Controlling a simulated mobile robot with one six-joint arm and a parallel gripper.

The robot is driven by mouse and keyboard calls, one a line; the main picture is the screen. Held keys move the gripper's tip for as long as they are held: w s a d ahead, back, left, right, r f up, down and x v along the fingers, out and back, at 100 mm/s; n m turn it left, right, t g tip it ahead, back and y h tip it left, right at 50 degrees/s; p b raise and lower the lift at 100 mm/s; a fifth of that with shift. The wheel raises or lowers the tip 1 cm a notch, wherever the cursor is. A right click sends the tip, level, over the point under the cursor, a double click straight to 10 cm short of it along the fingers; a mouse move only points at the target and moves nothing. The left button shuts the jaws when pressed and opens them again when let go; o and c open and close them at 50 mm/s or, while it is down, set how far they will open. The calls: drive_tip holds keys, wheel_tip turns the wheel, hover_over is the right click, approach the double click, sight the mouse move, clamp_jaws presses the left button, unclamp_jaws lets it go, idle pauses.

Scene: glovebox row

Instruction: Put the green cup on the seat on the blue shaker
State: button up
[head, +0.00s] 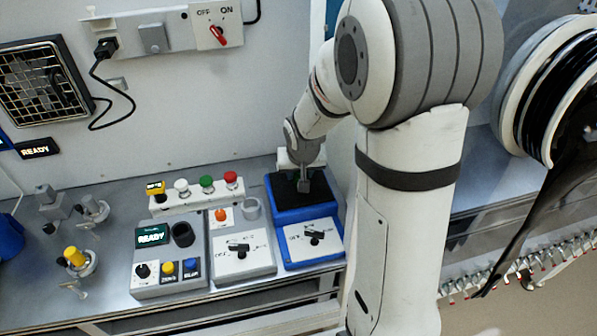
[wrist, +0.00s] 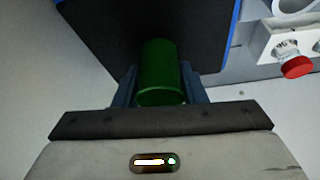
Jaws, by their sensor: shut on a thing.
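The blue shaker (head: 290,216) stands on the bench at the right end of the row, with a black top and a white front panel. My gripper (head: 305,186) points down over its black top. In the wrist view, my gripper (wrist: 160,90) is shut on the green cup (wrist: 160,70), with one finger on each side. Beyond the cup, the shaker's black top (wrist: 110,25) and blue edge (wrist: 234,22) show. I cannot make out the cup in the head view, or a separate seat on the black top. Whether the cup touches the top is unclear.
Left of the blue shaker is a grey unit (head: 243,262) with a grey ring (head: 251,208). Further left is a unit with a READY display (head: 152,236) and a black holder (head: 182,235). A button box (head: 197,196) stands behind; its red button (wrist: 298,67) shows in the wrist view.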

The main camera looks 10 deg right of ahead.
drive_tip(key=shift+f, duration=0.2)
drive_tip(key=shift+f, duration=0.15)
drive_tip(key=o, duration=1)
drive_tip(key=shift+r, duration=0.5)
drive_tip(key=d+b+v, duration=0.1)
drive_tip(key=b+v, duration=0.1)
drive_tip(key=v, duration=0.9)
drive_tip(key=shift+n+g+y, duration=0.3)
drive_tip(key=shift+n+g, duration=0.3)
drive_tip(key=shift+n, duration=0.2)
drive_tip(key=s, duration=1.2)
drive_tip(key=s+a, duration=0.1)
drive_tip(key=s, duration=0.5)
drive_tip(key=shift+s+r, duration=0.35)
drive_tip(key=shift+d, duration=0.1)
